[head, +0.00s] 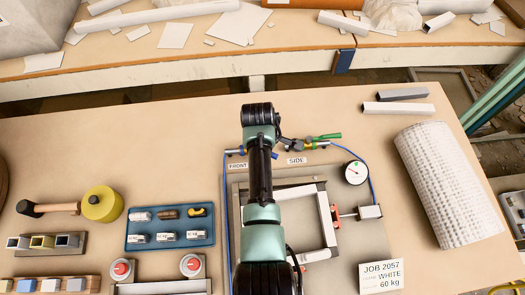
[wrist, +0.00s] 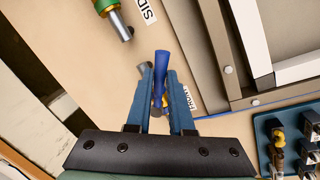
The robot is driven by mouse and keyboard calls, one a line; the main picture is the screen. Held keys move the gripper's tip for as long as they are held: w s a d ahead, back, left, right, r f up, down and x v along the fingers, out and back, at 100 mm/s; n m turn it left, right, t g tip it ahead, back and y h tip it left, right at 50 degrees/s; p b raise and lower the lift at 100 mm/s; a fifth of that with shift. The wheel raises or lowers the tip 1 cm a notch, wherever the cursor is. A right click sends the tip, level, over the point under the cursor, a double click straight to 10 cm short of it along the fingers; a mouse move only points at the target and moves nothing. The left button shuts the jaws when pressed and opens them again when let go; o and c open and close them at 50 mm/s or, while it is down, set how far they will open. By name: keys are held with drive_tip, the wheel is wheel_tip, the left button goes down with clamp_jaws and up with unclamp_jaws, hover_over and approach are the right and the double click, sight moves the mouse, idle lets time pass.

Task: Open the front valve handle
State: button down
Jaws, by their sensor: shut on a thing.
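The front valve's blue handle (wrist: 163,65) stands between the two blue-grey fingers of my gripper (wrist: 160,85) in the wrist view. The gripper is shut on it, and the handle's end sticks out past the fingertips. The FRONT label (head: 237,166) lies beside this valve in the head view. Whether the valve is open or closed I cannot tell.
A metal frame (head: 328,220), gauge (head: 355,173) and blue tray (head: 171,240) are nearer. Bare tabletop lies behind the valves.

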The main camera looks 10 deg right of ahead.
drive_tip(key=w+n, duration=0.1)
drive_tip(key=w+d+n, duration=0.1)
drive_tip(key=n, duration=0.1)
drive_tip(key=shift+t+y+b, duration=0.3)
drive_tip(key=shift+b, duration=0.05)
drive_tip(key=shift+w+d+n+y+b, duration=0.15)
drive_tip(key=shift+w+n+b, duration=0.25)
drive_tip(key=shift+n, duration=0.5)
drive_tip(key=shift+w+a+n+y+b, duration=0.15)
drive_tip(key=shift+w+n, duration=0.3)
drive_tip(key=shift+n, duration=0.45)
drive_tip(key=shift+r, duration=0.1)
drive_tip(key=c, duration=0.8)
unclamp_jaws()
drive_tip(key=shift+d, duration=0.1)
drive_tip(key=shift+s, duration=0.1)
drive_tip(key=v, duration=1.2)
drive_tip(key=shift+r+p, duration=0.35)
drive_tip(key=shift+r, duration=0.1)
